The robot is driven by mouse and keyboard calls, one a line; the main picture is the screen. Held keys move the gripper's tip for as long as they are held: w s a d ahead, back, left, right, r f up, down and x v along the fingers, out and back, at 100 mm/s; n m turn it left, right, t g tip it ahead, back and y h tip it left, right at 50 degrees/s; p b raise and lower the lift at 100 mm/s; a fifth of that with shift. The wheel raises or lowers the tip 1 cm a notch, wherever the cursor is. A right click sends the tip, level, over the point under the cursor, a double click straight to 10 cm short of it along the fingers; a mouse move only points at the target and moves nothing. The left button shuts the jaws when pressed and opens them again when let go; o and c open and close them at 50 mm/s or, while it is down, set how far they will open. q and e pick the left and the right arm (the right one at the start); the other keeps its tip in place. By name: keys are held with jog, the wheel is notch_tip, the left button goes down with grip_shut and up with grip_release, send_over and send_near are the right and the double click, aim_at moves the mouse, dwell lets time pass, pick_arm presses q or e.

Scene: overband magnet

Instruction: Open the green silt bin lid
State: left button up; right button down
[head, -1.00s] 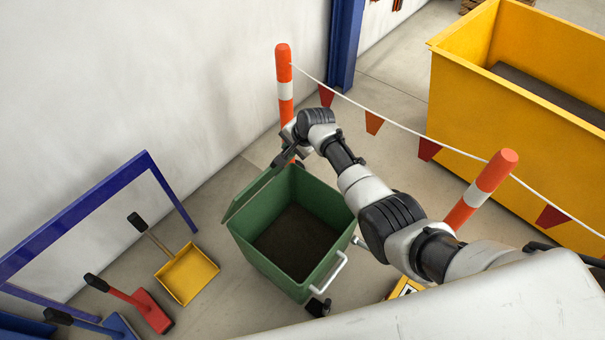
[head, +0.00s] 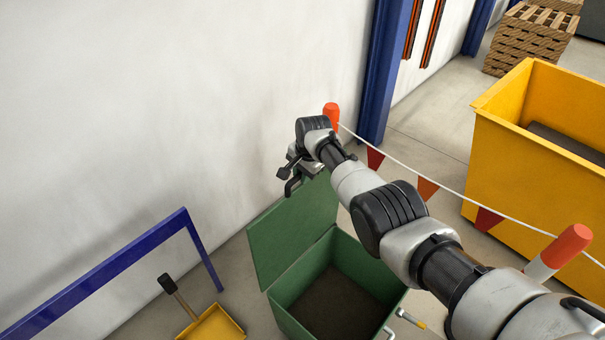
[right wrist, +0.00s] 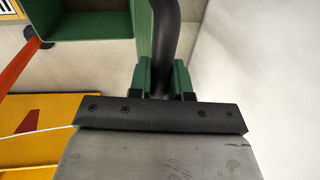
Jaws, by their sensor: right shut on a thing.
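The green silt bin (head: 367,262) stands open at the bottom centre of the head view, with dark material inside. Its green lid (head: 292,236) is swung up and stands steeply, its broad face toward the head camera. My right gripper (head: 291,181) is at the lid's upper edge, shut on the lid's dark handle. In the right wrist view the dark handle (right wrist: 165,45) runs up from the gripper's dark bar, beside the green lid edge (right wrist: 142,48). The fingertips are partly hidden. My left gripper is not in view.
A blue frame (head: 110,268) and a yellow dustpan (head: 214,325) are at the left by the white wall. Orange-white posts (head: 560,250) with a flag line run past the bin's right side. A large yellow skip (head: 495,150) stands beyond, with pallets (head: 530,38) behind.

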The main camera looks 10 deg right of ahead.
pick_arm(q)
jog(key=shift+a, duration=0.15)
pick_arm(e)
jog(key=shift+a+f, duration=0.15)
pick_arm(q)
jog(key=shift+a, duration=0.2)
pick_arm(e)
jog(key=c, duration=1.1)
grip_release()
jog(key=shift+w, duration=0.15)
jog(key=shift+r, duration=0.5)
jog(key=shift+d+r+p, duration=0.2)
jog(key=shift+r+p, duration=0.75)
jog(key=shift+r, duration=0.15)
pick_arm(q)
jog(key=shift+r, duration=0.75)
pick_arm(e)
jog(key=r, duration=0.2)
jog(key=s+r, duration=0.1)
jog(key=r, duration=0.2)
jog(key=d+r, duration=0.1)
jog(key=r, duration=0.1)
jog(key=shift+s+r, duration=0.25)
jog(key=shift+s, duration=0.05)
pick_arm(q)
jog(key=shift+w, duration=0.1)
